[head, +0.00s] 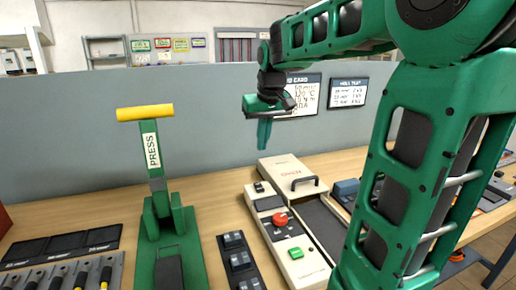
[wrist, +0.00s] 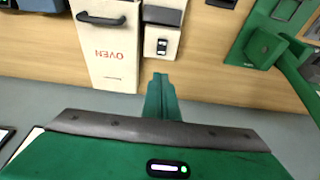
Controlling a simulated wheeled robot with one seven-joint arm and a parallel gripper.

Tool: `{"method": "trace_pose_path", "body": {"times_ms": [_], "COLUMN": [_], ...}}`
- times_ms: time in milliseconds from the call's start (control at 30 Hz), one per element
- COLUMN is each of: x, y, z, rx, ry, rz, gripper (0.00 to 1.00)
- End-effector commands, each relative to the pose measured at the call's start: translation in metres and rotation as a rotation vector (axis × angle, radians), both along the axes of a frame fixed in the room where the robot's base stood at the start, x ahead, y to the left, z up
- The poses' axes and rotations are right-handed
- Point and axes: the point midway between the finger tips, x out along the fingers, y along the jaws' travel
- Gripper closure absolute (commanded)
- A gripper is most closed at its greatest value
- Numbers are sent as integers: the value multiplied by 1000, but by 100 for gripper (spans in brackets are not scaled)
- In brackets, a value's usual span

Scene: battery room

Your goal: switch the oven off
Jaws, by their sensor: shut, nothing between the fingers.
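The oven (head: 283,170) is a cream box with a red OVEN label and a dark handle (head: 305,183). A narrow control panel along its left side carries a small black-and-white switch (head: 259,187), a red knob (head: 281,218) and a green button (head: 296,253). My gripper (head: 263,147) is shut and empty, pointing down above and behind the panel's far end, apart from it. In the wrist view my gripper's fingertips (wrist: 160,77) show just below the switch (wrist: 162,47), with the oven (wrist: 110,60) to their left. I cannot tell the switch's position.
A green press (head: 165,215) with a yellow handle stands left of the oven. A black strip of switches (head: 238,260) lies between them. A tool rack (head: 60,272) is at the front left. A grey partition (head: 60,130) rises behind the wooden bench (head: 215,205).

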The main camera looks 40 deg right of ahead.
Motion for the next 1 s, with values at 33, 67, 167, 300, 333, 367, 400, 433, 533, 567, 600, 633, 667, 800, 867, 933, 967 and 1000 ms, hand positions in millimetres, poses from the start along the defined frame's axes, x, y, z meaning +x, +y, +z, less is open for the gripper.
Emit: {"method": "trace_pose_path", "body": {"times_ms": [33,67,167,300,333,367,400,433,533,567,600,633,667,800,867,933,967,1000], "x": [-2,-3,-5,-5,-5,-5,-5,-5,-5,-5,-5,-6,-6,-8,-15,-21,-23,-27], "y": [1,1,2,2,2,2,2,2,2,2,2,2,3,4,6,8,9,9], "z": [1,1,1,1,1,1,1,1,5,7,11,14,18,45,56,70,76,83], "rx": [0,0,0,0,0,0,0,0,0,-1,-1,-1,-1,-2,-1,-1,-1,-1], "ry": [0,0,1,1,1,1,1,1,-1,-1,-2,-1,-2,-4,-3,-4,-3,-3], "rz": [0,0,0,0,0,0,0,0,0,1,1,1,1,2,2,3,2,1], "gripper": [100,100,100,100,100,100,100,100,100,100,100,100,100,100,100,100,100,100]}}
